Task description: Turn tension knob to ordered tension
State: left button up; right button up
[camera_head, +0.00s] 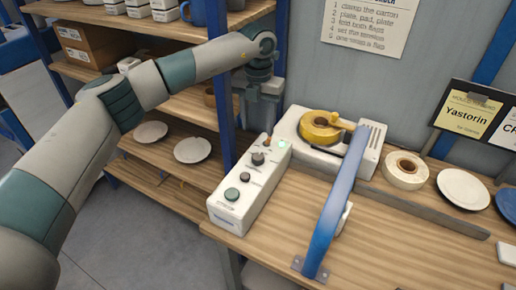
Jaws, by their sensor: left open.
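A white control box (248,187) stands at the left end of the wooden bench. On its top, from front to back, are a green button (231,194), a small dark knob (245,177), a larger dark knob (257,158) and a small orange part with a green light (283,143). The labels are too small to read, so I cannot tell which knob sets tension or where it points. My left gripper (260,97) hangs behind and above the box, apart from the knobs. It is open and appears empty. My right gripper is out of view.
A white machine with a yellow tape roll (320,127) stands behind the box. A blue arched bar (335,205) rises to its right. A blue shelf post (224,85) stands close to my left arm. A cream roll (404,170) and plates (463,190) lie right.

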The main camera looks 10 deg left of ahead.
aim_at(258, 156)
pick_arm(q)
notch_tip(258, 156, down, 10)
jog(key=p, duration=0.4)
jog(key=shift+f+p, duration=0.35)
jog(key=shift+f, duration=0.45)
jog(key=c, duration=1)
